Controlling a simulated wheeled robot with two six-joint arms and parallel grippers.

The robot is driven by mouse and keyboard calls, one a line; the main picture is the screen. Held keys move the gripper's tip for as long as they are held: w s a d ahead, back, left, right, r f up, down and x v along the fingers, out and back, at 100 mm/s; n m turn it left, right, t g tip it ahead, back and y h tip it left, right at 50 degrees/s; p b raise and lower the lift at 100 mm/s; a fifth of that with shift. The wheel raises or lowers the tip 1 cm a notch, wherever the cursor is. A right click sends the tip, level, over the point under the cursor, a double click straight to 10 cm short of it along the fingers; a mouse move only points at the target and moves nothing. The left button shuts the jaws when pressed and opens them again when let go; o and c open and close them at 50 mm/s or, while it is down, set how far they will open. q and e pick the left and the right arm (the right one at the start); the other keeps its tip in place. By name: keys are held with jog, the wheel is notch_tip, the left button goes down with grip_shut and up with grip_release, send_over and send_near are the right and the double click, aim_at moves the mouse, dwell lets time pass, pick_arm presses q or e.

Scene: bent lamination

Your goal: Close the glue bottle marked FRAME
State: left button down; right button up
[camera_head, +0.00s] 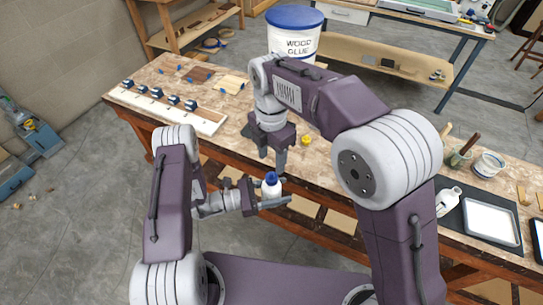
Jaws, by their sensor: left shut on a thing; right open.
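A small white bottle with a blue top (271,186) is upright in my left gripper (266,197), in front of the table's near edge. The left gripper is shut on it around its body. No label can be read on it, so I cannot tell whether it is marked FRAME. My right gripper (273,157) points down just above the bottle's blue top. It is open and appears empty. A small yellow piece (307,139) lies on the table to the right of the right gripper; I cannot tell what it is.
At right are another white bottle (448,201), a white tray (490,221) and a jar (488,164).

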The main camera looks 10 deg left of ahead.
aim_at(272, 173)
notch_tip(272, 173, down, 8)
dwell(0.7)
